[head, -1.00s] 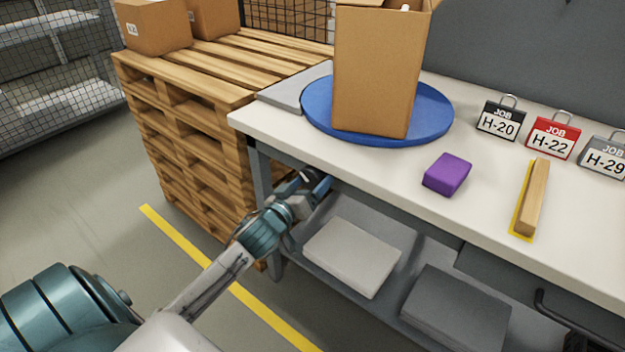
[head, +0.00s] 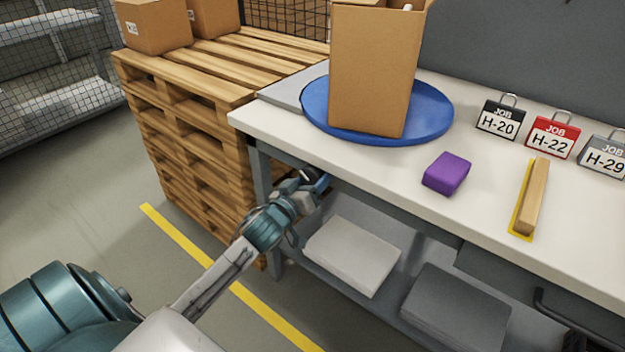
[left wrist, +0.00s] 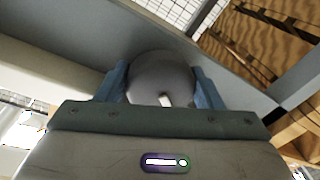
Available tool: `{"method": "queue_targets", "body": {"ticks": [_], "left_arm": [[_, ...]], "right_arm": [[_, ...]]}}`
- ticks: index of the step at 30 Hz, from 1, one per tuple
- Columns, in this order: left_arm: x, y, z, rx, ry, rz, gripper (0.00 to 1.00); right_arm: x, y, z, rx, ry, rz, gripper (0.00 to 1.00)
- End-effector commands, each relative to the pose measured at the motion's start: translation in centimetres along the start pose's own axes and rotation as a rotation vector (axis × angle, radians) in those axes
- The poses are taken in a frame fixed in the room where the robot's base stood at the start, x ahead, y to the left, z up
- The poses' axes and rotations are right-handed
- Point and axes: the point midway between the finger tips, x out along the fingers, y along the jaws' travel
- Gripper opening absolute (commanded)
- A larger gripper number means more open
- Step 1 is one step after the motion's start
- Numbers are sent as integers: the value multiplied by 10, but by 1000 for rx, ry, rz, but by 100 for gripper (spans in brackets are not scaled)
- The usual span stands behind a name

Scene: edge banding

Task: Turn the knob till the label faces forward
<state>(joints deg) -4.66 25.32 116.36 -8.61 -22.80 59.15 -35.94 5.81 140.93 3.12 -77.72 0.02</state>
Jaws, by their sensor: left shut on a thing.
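My left gripper (head: 318,182) is at the front edge of the bench, just under the white top. In the left wrist view its two blue fingers (left wrist: 161,88) are shut on a round grey knob (left wrist: 158,72) with a pale mark on its face. In the head view the knob is mostly hidden by the gripper. A tall brown cardboard box (head: 370,70) stands on a blue turntable (head: 432,112) on the bench top. The box face towards me is plain, with no label showing. My right gripper is not in view.
On the bench (head: 400,200) are a purple block (head: 447,173), a wooden bar (head: 531,196) on a yellow strip, and job tags (head: 497,121). A shelf below holds flat stacks (head: 352,255). A wooden pallet stack (head: 190,140) stands close to the left.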

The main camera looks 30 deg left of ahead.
Motion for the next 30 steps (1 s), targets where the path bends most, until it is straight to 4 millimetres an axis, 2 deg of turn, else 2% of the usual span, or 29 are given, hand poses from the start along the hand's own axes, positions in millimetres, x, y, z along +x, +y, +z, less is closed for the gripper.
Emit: {"method": "queue_targets", "body": {"ticks": [8, 19, 30], "left_arm": [[0, 0, -1, 150, 13, 5, 38], [0, -2, -1, 488, 43, 21, 38], [1, -4, -2, 773, 71, 36, 38]], "right_arm": [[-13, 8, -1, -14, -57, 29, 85], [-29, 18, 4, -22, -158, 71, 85], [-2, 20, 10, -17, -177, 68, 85]]}}
